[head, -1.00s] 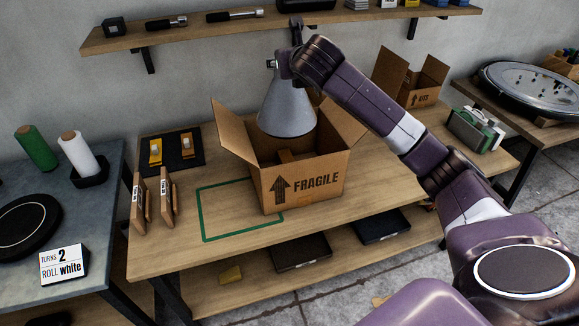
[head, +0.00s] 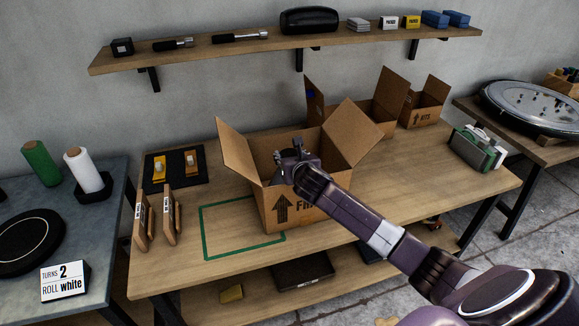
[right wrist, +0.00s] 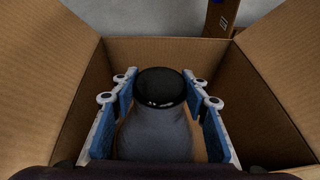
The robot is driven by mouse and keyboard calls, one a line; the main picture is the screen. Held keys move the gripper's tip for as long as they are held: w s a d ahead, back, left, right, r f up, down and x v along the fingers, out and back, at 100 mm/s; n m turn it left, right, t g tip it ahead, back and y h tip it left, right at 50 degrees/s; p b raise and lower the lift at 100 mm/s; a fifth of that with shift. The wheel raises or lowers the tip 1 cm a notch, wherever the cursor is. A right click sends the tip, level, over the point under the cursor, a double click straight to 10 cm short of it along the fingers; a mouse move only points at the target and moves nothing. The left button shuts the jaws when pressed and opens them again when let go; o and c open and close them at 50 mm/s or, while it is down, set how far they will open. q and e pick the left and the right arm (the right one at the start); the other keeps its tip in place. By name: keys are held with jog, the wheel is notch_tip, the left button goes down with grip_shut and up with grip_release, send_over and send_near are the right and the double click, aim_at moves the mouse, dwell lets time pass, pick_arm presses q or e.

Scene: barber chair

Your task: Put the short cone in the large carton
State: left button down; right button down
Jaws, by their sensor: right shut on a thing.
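My right gripper (head: 290,168) is down at the carton's opening. In the right wrist view its blue-padded fingers (right wrist: 157,92) are on both sides of the grey short cone (right wrist: 155,135), shut on it near its black top. The cone is upright inside the carton walls. In the head view it is mostly hidden by the gripper and carton. I cannot tell whether its base touches the carton floor. My left gripper is not in view.
Two more open cartons stand behind, one marked KITS (head: 424,105). A green outline (head: 207,232) lies left of the large carton, near upright wooden pieces (head: 142,222). A wall shelf (head: 220,52) runs above.

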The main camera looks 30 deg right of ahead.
notch_tip(320, 180, down, 4)
jog(key=shift+f, duration=0.15)
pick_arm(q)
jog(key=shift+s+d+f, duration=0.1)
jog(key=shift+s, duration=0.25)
pick_arm(e)
jog(key=c, duration=1.1)
grip_release()
jog(key=shift+c, duration=0.2)
jog(key=v, duration=1.2)
jog(key=shift+s+f, duration=0.1)
